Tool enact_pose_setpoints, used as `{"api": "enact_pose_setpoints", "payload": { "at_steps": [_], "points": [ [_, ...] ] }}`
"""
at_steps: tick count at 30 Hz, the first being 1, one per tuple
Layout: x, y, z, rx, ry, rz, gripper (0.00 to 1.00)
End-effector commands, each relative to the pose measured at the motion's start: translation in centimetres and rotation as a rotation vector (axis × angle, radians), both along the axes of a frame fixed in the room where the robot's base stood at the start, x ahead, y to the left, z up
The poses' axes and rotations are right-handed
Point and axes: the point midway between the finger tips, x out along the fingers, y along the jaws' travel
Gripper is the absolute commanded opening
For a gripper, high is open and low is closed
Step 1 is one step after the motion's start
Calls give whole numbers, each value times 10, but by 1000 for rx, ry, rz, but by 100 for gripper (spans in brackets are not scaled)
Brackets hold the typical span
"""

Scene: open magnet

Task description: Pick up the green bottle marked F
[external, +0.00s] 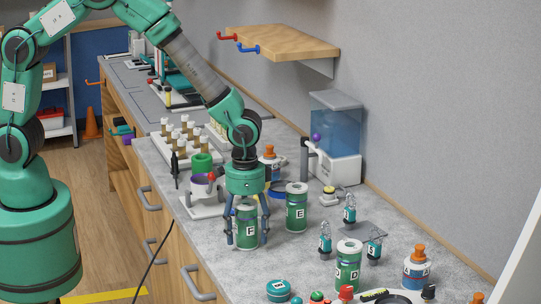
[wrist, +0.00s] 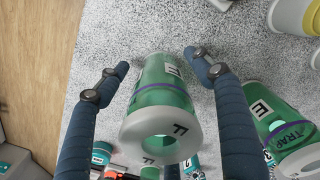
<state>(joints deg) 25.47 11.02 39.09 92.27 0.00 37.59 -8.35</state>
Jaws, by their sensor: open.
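The green bottle marked F (external: 246,229) stands upright near the counter's front edge in the external view. In the wrist view the bottle F (wrist: 158,108) shows its pale ring-shaped top and green body, between the two fingers. My gripper (external: 247,240) points down over it with one finger on each side. In the wrist view my gripper (wrist: 158,62) is open, with a gap visible between each finger and the bottle. A similar green bottle marked E (external: 297,208) stands just right of it, outside the fingers; it also shows in the wrist view (wrist: 275,120).
Another green bottle marked D (external: 348,266) stands nearer the camera, with small padlock-like items (external: 325,240) behind it. A white stand with a cup (external: 203,195) is left of my gripper. A blue-tank dispenser (external: 336,135) stands by the wall. Clear counter lies in front of bottle E.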

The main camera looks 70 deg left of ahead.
Motion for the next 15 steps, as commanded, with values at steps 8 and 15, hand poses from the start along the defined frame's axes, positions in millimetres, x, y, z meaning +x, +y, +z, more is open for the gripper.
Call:
{"api": "enact_pose_setpoints", "payload": {
  "at_steps": [8, 15],
  "points": [
    [0, 0, 0, 0, 0, 0, 66],
    [0, 0, 0, 0, 0, 0, 27]
  ]
}}
